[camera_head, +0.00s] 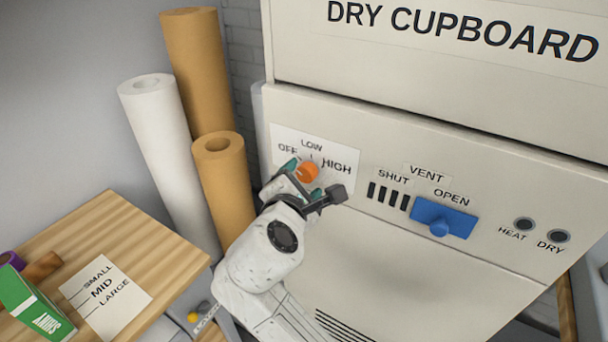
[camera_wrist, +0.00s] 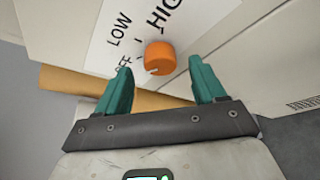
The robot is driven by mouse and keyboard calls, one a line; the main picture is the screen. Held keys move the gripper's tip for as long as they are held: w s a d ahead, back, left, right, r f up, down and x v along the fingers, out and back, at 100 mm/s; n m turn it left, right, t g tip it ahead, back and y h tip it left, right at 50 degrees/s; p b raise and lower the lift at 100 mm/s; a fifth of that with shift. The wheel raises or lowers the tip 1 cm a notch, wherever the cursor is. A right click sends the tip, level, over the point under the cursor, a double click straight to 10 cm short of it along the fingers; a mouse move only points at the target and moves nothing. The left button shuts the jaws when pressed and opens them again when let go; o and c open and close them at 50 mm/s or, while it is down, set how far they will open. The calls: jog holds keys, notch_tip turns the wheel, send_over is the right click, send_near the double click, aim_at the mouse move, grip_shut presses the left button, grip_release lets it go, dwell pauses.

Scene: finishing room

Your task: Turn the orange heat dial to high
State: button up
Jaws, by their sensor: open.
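The orange heat dial (camera_head: 308,172) sits on a white label plate (camera_head: 341,156) marked OFF, LOW and HIGH on the cupboard front. In the wrist view the dial (camera_wrist: 160,54) shows a short white mark at its lower left, on the side nearer OFF and away from HIGH. My gripper (camera_head: 298,182) is in front of the dial, partly covering it in the head view. In the wrist view its two teal fingers (camera_wrist: 160,72) are apart and empty, with the dial centred just beyond their tips. I see no contact with the dial.
A blue VENT slider (camera_head: 443,218) and dark slots are right of the dial, with HEAT and DRY indicators (camera_head: 524,224) farther right. Paper rolls (camera_head: 224,185) stand left of the cupboard. A wooden table (camera_head: 150,238) with a size card and green box is at lower left.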

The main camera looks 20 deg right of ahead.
aim_at(307, 172)
jog(key=shift+x, duration=1.4)
jog(key=shift+s, duration=0.1)
jog(key=shift+c, duration=0.2)
jog(key=c, duration=1)
